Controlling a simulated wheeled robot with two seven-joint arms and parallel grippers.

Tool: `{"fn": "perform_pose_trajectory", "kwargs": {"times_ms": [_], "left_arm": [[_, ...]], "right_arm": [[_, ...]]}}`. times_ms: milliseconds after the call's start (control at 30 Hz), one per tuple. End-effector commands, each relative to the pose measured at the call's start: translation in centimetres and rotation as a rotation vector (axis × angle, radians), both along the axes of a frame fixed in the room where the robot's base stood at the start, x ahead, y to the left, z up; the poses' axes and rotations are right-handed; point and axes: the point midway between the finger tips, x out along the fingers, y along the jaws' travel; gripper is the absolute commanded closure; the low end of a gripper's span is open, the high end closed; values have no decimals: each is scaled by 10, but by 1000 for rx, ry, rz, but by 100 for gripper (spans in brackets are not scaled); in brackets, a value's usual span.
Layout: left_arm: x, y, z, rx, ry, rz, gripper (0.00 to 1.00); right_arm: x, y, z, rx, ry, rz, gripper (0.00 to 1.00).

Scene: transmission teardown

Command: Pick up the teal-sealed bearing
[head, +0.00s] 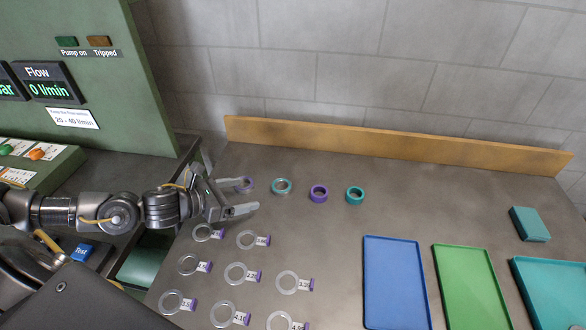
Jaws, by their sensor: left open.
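Two teal rings lie flat on the grey bench in the head view. One is teal and silver (282,186), just right of my left gripper; the other is more solidly teal (355,195), at the right end of the row. I cannot tell for sure which is the teal-sealed bearing. A purple ring (319,193) lies between them. A grey-purple ring (245,185) is at the upper fingertip of my left gripper (251,196), partly hidden. That gripper is open, its fingers pointing right toward the teal and silver ring, apart from it. My right gripper is not in view.
Several flat metal rings with purple-edged tags (235,272) lie in front of the gripper. A blue tray (395,285), a green tray (470,290) and a teal tray (550,290) are at right, with a teal block (530,224) behind. A wooden strip (400,145) edges the back.

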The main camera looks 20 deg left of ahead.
Motion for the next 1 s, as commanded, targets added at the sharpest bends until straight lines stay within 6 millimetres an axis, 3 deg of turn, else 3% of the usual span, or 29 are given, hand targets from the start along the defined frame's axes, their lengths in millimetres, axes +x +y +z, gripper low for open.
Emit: {"fn": "perform_pose_trajectory", "kwargs": {"times_ms": [100,267,600,833,1000], "left_arm": [[-1,-1,0,4,-2,-4,19],[2,-2,0,3,-4,-2,19],[38,-22,-17,2,-5,3,19],[43,-26,-22,5,-3,1,19],[57,-37,-26,1,-3,1,19]], "right_arm": [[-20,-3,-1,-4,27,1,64],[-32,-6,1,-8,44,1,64],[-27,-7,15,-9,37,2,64],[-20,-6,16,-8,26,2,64],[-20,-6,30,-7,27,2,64]]}}
